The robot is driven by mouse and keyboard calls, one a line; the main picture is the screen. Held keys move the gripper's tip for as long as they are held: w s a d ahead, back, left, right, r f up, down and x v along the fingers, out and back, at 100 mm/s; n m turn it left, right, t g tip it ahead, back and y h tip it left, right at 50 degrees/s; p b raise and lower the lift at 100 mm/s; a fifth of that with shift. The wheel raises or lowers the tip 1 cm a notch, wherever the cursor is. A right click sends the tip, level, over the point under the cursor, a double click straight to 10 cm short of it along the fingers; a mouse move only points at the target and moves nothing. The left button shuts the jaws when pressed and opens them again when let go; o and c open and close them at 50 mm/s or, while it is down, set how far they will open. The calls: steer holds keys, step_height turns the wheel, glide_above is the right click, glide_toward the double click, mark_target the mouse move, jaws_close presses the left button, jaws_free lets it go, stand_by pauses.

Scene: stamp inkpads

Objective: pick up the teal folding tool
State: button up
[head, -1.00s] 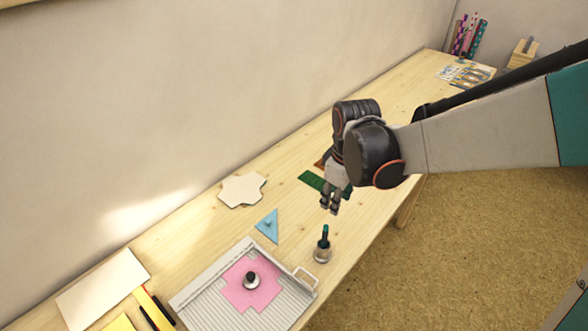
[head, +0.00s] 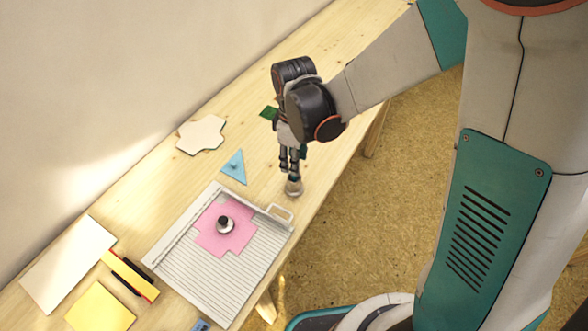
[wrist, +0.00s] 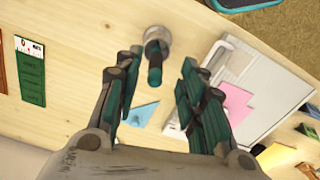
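The teal folding tool (wrist: 154,66) looks like a slim dark-teal handle standing in a small round grey cup (wrist: 157,36). In the head view the cup (head: 294,188) stands on the table near its front edge, right of the blue triangle; my fingers largely hide the tool there. My gripper (head: 290,170) points down just above the cup. In the wrist view my gripper (wrist: 159,60) is open, with the tool's handle showing in the gap between the two fingers. I cannot tell whether either finger touches it.
A blue triangle (head: 234,167) lies left of the cup. A grey grooved board (head: 170,262) with a wire handle holds pink paper (head: 212,240) and a black-knobbed weight (head: 224,224). A white paper shape (head: 202,134) lies farther back. A green card (wrist: 30,75) lies at left in the wrist view.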

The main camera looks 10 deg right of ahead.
mark_target(294, 178)
steer(key=f, duration=0.1)
steer(key=f+b, duration=0.1)
steer(key=f, duration=0.1)
steer(key=f+b, duration=0.1)
steer(key=shift+w+f, duration=0.25)
steer(key=shift+w, duration=0.05)
jaws_close()
steer(key=shift+r, duration=0.1)
